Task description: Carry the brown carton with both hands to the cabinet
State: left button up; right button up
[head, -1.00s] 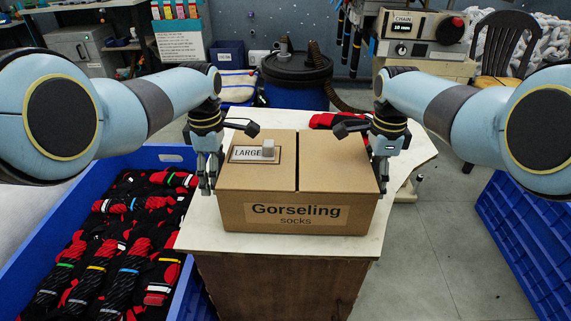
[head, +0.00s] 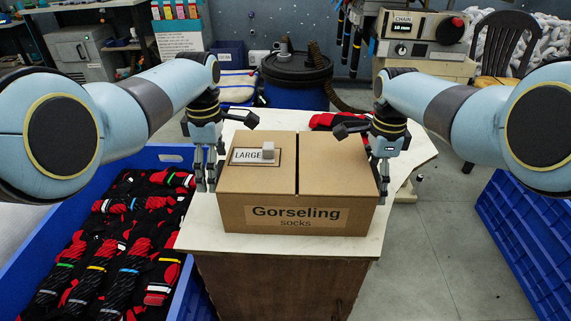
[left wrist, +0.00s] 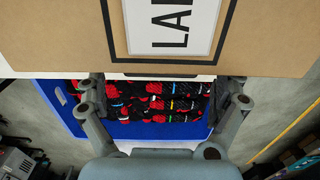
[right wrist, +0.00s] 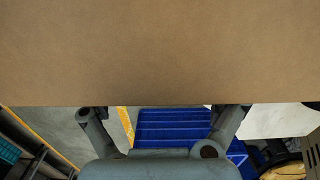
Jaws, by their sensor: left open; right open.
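The brown carton (head: 297,184) sits closed on the white-topped table in the head view, with "Gorseling socks" on its front and a "LARGE" label on its top. Its top also fills the upper part of the left wrist view (left wrist: 60,35) and the right wrist view (right wrist: 160,50). My left gripper (head: 209,184) is open and empty beside the carton's left side, with a small gap. My right gripper (head: 383,184) is open at the carton's right side, very close; I cannot tell whether it touches. No cabinet is clearly identifiable as the task's one.
A blue crate (head: 28,250) of red and black socks stands left of the table (head: 215,238). Another blue crate (head: 530,240) stands at the right. A black-lidded blue drum (head: 297,90) is behind. Red cloth (head: 335,120) lies behind the carton.

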pick_arm(q)
notch_tip(320, 180, up, 10)
jog(key=shift+f, duration=0.15)
pick_arm(e)
notch_tip(320, 180, up, 12)
dwell(0.5)
pick_arm(q)
jog(key=shift+w, duration=0.1)
pick_arm(e)
jog(key=shift+w, duration=0.15)
pick_arm(q)
notch_tip(320, 180, up, 7)
jog(key=p, duration=0.7)
jog(key=shift+p, duration=0.35)
pick_arm(e)
notch_tip(320, 180, up, 9)
jog(key=shift+w+r, duration=0.15)
jog(key=shift+r, duration=0.05)
jog(key=shift+f, duration=0.1)
